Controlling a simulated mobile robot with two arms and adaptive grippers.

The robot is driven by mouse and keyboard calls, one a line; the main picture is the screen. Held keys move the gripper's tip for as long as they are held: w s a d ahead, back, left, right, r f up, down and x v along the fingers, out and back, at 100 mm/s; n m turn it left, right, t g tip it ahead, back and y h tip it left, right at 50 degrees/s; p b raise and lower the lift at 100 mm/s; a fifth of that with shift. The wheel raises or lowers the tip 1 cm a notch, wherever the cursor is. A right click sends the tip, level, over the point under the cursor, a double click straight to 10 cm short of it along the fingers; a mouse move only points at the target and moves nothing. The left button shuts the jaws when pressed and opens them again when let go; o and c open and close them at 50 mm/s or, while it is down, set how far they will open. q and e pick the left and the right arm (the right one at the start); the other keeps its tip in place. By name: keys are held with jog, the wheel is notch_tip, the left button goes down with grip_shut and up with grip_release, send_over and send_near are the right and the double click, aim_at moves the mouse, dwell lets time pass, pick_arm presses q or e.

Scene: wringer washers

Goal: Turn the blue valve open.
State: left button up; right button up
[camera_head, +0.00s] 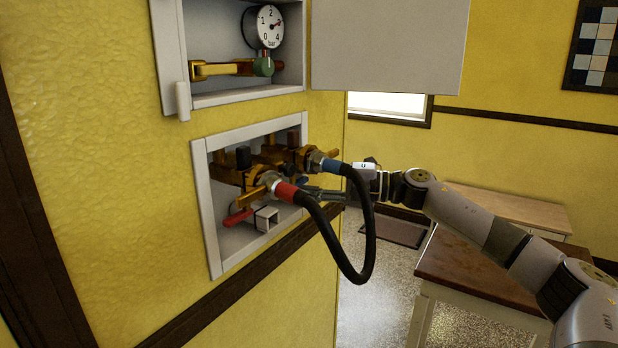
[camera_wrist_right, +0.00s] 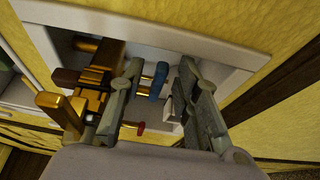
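The blue valve handle (camera_wrist_right: 158,82) shows in the right wrist view, on a brass fitting inside a white-framed wall recess. It lies between the two fingers of my right gripper (camera_wrist_right: 160,66), which stand apart with a gap on each side; contact is not clear. In the head view my right gripper (camera_head: 312,193) reaches into the recess from the right, behind the black hose, and the blue handle is mostly hidden there. A red valve handle (camera_head: 238,217) sits lower left in the recess. My left gripper is in neither view.
A black hose (camera_head: 368,235) with red and blue collars loops out in front of my right gripper. An upper recess holds a pressure gauge (camera_head: 270,27), with its grey door (camera_head: 390,45) open. A wooden-topped table (camera_head: 480,268) stands below my right arm.

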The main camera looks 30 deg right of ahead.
grip_shut()
dwell(0.3)
